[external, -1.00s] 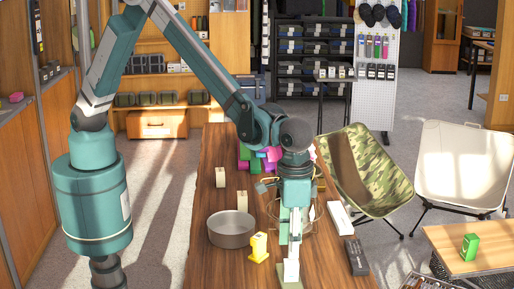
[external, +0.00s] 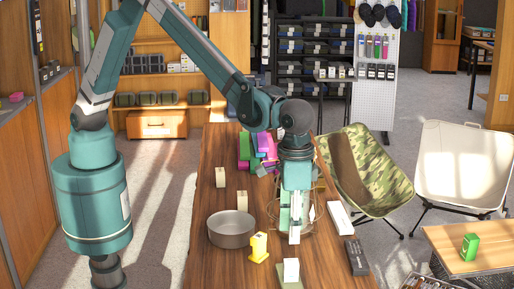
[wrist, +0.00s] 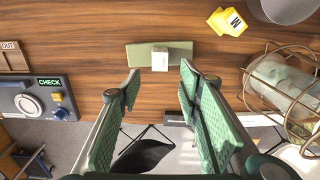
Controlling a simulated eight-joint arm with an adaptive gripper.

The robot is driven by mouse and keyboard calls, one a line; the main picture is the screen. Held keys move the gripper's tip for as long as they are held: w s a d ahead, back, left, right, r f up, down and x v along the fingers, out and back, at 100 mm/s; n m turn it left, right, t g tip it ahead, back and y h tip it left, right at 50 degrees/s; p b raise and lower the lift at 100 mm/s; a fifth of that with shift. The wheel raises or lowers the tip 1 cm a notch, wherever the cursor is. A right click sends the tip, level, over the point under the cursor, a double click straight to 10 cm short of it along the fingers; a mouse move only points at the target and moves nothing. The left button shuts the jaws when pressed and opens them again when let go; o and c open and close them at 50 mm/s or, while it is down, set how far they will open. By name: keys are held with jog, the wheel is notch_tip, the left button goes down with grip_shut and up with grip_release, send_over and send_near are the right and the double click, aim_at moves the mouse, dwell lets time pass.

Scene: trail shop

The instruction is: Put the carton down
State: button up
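A small white carton (external: 291,268) stands upright on a flat green pad (external: 289,284) near the front of the wooden table. In the wrist view the carton (wrist: 159,61) sits near the middle of the green pad (wrist: 135,56), seen from above. My gripper (external: 293,240) is above and behind the carton in the external view. In the wrist view my gripper (wrist: 159,82) is open, with clear space between its green fingers and nothing held. The carton is beyond the fingertips and apart from them.
A yellow block marked W (external: 259,247) and a metal pot (external: 231,230) stand left of my gripper. A wire-caged lantern (wrist: 285,85) is close beside it. A dark box (external: 357,257) and a white box (external: 340,218) lie along the right edge. A CHECK device (wrist: 38,98) shows in the wrist view.

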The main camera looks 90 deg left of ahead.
jog(key=s+a+r+t, duration=0.1)
jog(key=s+a+r, duration=0.1)
jog(key=a+r, duration=0.65)
jog(key=s+a+r+t+h, duration=0.15)
jog(key=a+r, duration=0.25)
jog(key=a, duration=0.9)
jog(key=s+a+r+t, duration=0.1)
jog(key=s+a+r, duration=0.1)
jog(key=a+r, duration=0.7)
jog(key=s+a+f+t, duration=0.1)
jog(key=s+a+t, duration=0.1)
jog(key=s+a, duration=0.8)
jog(key=s+a+f+t+y, duration=0.1)
jog(key=s+a+f, duration=0.1)
jog(key=s+a, duration=0.9)
jog(key=shift+a+t, duration=0.35)
jog(key=shift+a, duration=2)
jog(key=shift+s+y, duration=0.1)
jog(key=shift+y, duration=0.15)
